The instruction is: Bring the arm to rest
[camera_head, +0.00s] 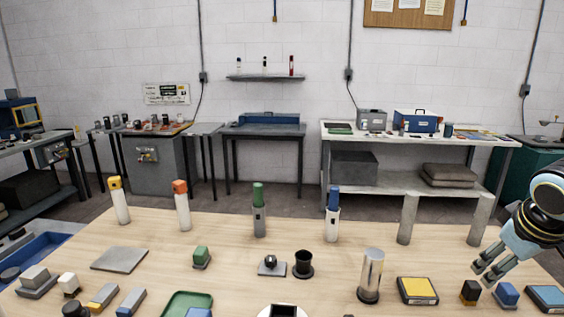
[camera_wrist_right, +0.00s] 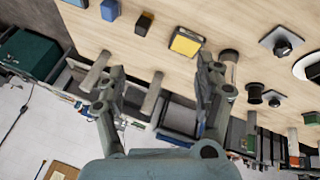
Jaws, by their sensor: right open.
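My right gripper (camera_head: 487,272) hangs over the right part of the wooden table (camera_head: 225,240) in the head view, with its arm coming in from the right edge. Its fingers are spread apart and empty. In the right wrist view the two fingers of my right gripper (camera_wrist_right: 155,85) stand wide apart with nothing between them. My left gripper is not in view.
Near my right gripper are a yellow-topped block (camera_head: 417,290), a black block (camera_head: 470,291), a blue block (camera_head: 507,294) and grey posts (camera_head: 481,220). A metal cylinder (camera_head: 371,275) stands further left. Coloured-top cylinders, including a green-topped one (camera_head: 259,210), line the back.

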